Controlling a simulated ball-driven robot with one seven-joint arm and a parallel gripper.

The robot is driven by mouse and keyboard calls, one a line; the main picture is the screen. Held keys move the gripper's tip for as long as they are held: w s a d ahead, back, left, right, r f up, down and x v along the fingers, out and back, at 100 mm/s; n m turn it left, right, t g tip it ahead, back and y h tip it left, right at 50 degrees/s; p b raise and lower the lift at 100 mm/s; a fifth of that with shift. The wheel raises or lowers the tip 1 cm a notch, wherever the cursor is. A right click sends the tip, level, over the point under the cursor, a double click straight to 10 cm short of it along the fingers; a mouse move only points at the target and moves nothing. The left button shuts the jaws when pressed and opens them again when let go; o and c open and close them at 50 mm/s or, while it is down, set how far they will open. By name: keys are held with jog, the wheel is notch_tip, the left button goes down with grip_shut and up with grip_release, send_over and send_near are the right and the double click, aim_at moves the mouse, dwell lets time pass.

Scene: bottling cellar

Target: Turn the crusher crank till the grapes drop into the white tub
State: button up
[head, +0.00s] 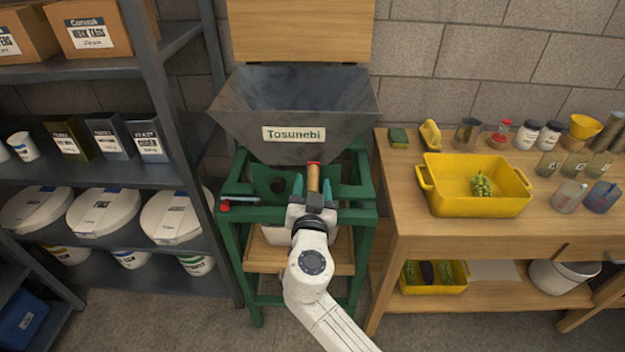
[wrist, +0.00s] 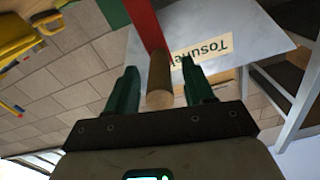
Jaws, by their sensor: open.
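The crusher has a grey metal hopper (head: 292,105) labelled "Tosunebi" on a green frame (head: 232,250). No grapes can be made out in the hopper. The crank's wooden handle (head: 313,178) points toward me; its red arm (wrist: 146,22) shows in the wrist view. My gripper (head: 312,190) is open, with its green fingers on either side of the handle (wrist: 159,75). I cannot tell whether either finger touches it. The white tub (head: 272,232) is under the crusher on a wooden shelf, mostly hidden by my gripper and arm.
A lever with a red knob (head: 224,207) sticks out at the crusher's left. A wooden bench (head: 400,215) at right holds a yellow crate (head: 475,205) with a green grape bunch (head: 481,184), jars and cups. A grey shelf rack (head: 165,95) with boxes and lidded tubs stands at left.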

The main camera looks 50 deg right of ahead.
jog(key=shift+w+d, duration=0.3)
jog(key=shift+d, duration=0.1)
grip_shut()
dwell(0.4)
